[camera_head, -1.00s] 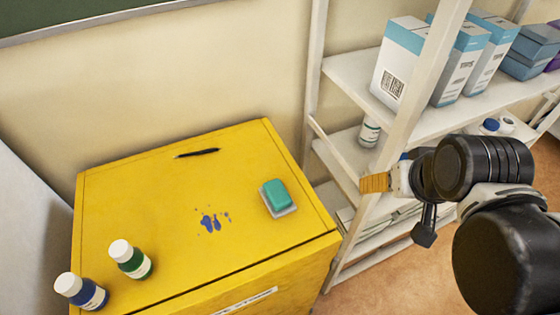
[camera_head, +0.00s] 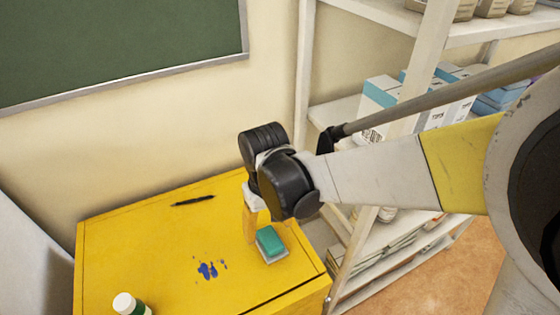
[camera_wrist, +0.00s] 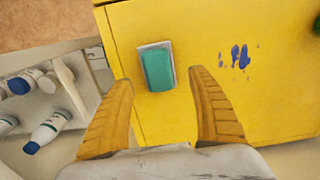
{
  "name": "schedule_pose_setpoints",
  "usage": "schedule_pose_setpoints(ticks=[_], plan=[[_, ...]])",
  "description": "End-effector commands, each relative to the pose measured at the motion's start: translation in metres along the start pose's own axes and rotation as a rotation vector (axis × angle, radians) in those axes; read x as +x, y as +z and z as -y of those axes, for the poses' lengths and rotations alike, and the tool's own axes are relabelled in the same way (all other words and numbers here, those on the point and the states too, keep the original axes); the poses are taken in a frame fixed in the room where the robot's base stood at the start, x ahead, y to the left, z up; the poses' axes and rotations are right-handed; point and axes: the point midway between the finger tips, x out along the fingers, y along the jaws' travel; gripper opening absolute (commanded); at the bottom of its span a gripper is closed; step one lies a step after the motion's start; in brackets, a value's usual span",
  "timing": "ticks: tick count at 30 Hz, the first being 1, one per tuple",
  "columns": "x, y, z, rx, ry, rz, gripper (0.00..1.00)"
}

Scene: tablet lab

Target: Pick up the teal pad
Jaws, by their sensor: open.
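The teal pad (camera_head: 269,239) lies in a small pale tray (camera_head: 273,256) near the right edge of the yellow cabinet top (camera_head: 150,240). In the wrist view the teal pad (camera_wrist: 158,69) shows ahead of and between my two orange fingers, with the tray's rim (camera_wrist: 142,49) around it. My gripper (camera_wrist: 162,92) is open and empty, apart from the pad. In the head view my gripper (camera_head: 250,222) points down, just behind and left of the pad; its far fingertips are hard to make out there.
A white-capped bottle (camera_head: 128,304) stands at the front left. A white shelf (camera_head: 305,60) with boxes and bottles stands close on the right. A green board (camera_head: 120,45) hangs behind.

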Motion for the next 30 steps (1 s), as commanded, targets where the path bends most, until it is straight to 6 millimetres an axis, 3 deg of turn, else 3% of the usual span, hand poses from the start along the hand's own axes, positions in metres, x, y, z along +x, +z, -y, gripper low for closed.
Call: schedule_pose_setpoints(ticks=[15, 24, 30], plan=[[0.064, -0.006, -0.005, 0.000, 0.000, -0.002, 0.68], [0.068, -0.005, -0.005, 0.001, 0.000, -0.002, 0.68], [0.068, -0.005, -0.005, 0.001, 0.000, -0.002, 0.12]])
